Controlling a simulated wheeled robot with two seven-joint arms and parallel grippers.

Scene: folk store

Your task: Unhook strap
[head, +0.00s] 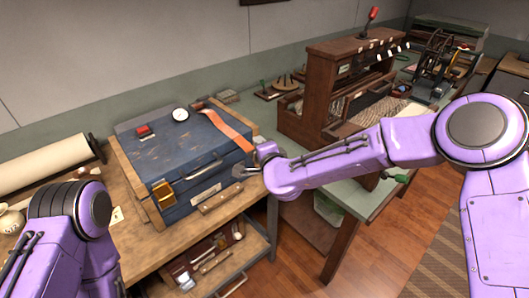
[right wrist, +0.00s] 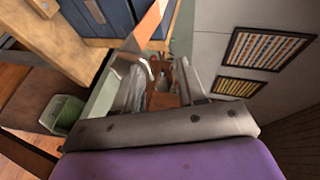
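A blue, worn case (head: 185,160) stands on the wooden workbench. An orange strap (head: 228,128) runs over its top right part and down toward its right side; it also shows at the top of the right wrist view (right wrist: 149,27). My right gripper (head: 243,172) is beside the case's right front corner, just below the strap's visible lower end. In the right wrist view, the two fingers of my right gripper (right wrist: 163,82) are apart, with the strap beyond their tips. The strap's fastening is not clear. My left arm shows at the lower left, its gripper out of view.
A paper roll (head: 45,163) lies at the left. A wooden cabinet (head: 322,95) stands on the green table to the right. An open drawer (head: 225,262) is below the bench top.

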